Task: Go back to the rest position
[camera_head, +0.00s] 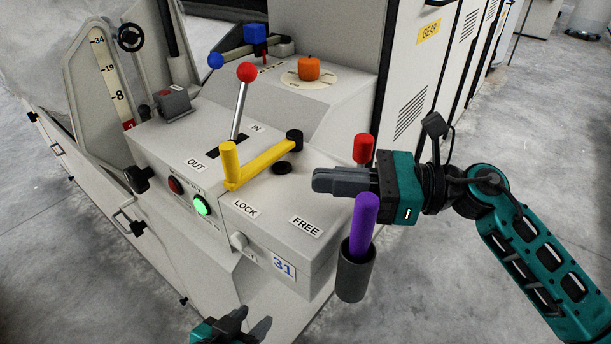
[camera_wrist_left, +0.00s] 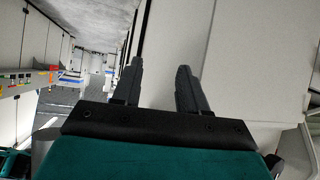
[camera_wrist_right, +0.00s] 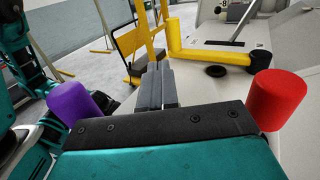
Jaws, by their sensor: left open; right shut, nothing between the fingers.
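My right gripper (camera_head: 322,181) is at the right of the machine's control panel, its fingers pointing left above the panel edge near the FREE label. Its fingers are shut and empty; they show in the right wrist view (camera_wrist_right: 157,84). The yellow lever (camera_head: 262,163) lies to the left of the fingertips, apart from them. My left gripper (camera_head: 252,325) is low at the bottom edge of the head view, in front of the machine. In the left wrist view (camera_wrist_left: 157,85) its fingers are apart with nothing between them.
A purple handle (camera_head: 364,222) in a dark cup (camera_head: 355,272) stands just below my right gripper, and a red knob (camera_head: 363,149) is behind it. A red-ball lever (camera_head: 246,72) rises from the panel. Grey floor (camera_head: 440,290) is open at right.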

